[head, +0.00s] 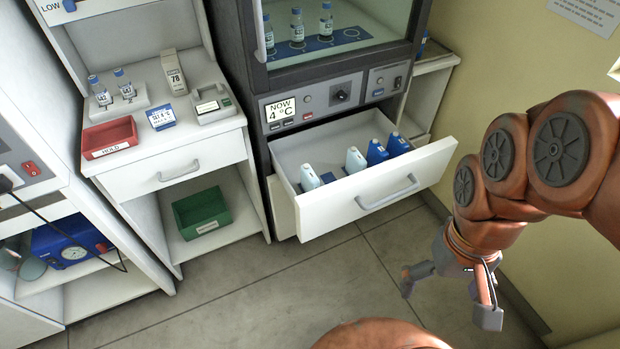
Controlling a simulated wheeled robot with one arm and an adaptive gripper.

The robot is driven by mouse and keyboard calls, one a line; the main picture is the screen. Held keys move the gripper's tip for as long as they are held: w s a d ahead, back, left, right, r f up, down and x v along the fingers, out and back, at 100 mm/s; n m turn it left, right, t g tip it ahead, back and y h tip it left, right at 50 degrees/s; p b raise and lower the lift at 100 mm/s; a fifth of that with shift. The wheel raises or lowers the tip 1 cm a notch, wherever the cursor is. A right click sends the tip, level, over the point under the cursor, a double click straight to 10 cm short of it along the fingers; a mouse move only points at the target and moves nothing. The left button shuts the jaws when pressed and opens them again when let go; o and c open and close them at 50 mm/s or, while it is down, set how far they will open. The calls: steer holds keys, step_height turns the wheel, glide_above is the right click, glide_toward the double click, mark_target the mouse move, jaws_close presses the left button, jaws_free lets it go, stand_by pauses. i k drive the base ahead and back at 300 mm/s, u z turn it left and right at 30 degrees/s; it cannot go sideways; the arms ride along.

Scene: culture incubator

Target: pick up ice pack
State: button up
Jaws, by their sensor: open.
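The drawer handle (388,192) sticks out in front. A counter at the left bears a red bin (110,137) marked HOLD, a vial rack (119,103) and small boxes. A green bin (202,213) stands on the shelf below. The floor (250,290) before the drawer is clear.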

mark_target(309, 181)
steer(key=u, duration=0.4)
steer(key=k, duration=1.15)
steer(key=u, duration=1.55)
steer(key=i, duration=1.1)
steer(key=z, duration=0.45)
